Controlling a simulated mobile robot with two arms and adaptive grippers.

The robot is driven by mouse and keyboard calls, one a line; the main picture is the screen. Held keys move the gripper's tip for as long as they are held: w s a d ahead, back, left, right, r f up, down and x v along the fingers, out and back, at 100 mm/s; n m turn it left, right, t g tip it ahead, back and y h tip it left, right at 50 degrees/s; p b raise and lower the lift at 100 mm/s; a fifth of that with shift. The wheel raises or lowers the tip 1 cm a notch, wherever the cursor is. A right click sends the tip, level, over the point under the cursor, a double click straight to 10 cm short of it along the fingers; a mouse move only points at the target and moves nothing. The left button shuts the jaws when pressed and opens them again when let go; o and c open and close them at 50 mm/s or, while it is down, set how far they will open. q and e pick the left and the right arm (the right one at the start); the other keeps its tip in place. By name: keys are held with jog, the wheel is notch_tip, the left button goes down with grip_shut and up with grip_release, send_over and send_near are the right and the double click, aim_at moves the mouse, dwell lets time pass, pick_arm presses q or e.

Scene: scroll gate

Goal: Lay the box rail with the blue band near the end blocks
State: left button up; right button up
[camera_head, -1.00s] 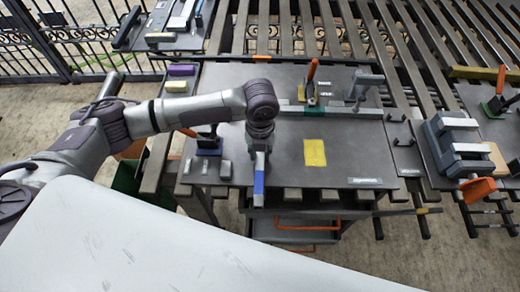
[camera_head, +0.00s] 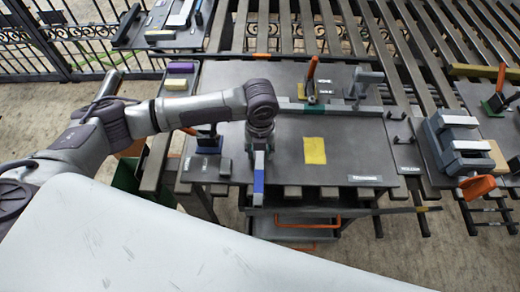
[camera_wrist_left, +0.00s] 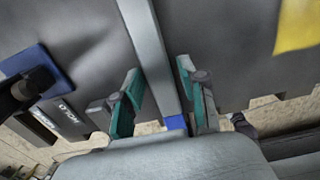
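The box rail with the blue band (camera_head: 259,171) lies near the front-left of the dark work table (camera_head: 325,174), its near end at the front edge. In the left wrist view the grey rail (camera_wrist_left: 155,58) runs between my fingers, with the blue band (camera_wrist_left: 176,122) close to my palm. My left gripper (camera_head: 259,143) is over the rail. Its green-padded fingers (camera_wrist_left: 160,88) stand either side of the rail, and a gap shows on the right side. Small grey blocks (camera_head: 225,168) stand left of the rail; I cannot tell whether they are the end blocks. My right gripper is not in view.
A long grey bar (camera_head: 345,111) lies across the table's back beside an orange-handled clamp (camera_head: 311,82). A yellow patch (camera_head: 315,151) lies mid-table. A dark blue-based fixture (camera_head: 208,142) stands left of my gripper. A grey vise (camera_head: 460,146) sits at right.

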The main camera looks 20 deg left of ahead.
pick_arm(q)
jog(key=shift+o, duration=0.5)
notch_tip(320, 180, up, 12)
dwell(0.3)
jog(key=shift+s+f, duration=0.1)
dwell(0.4)
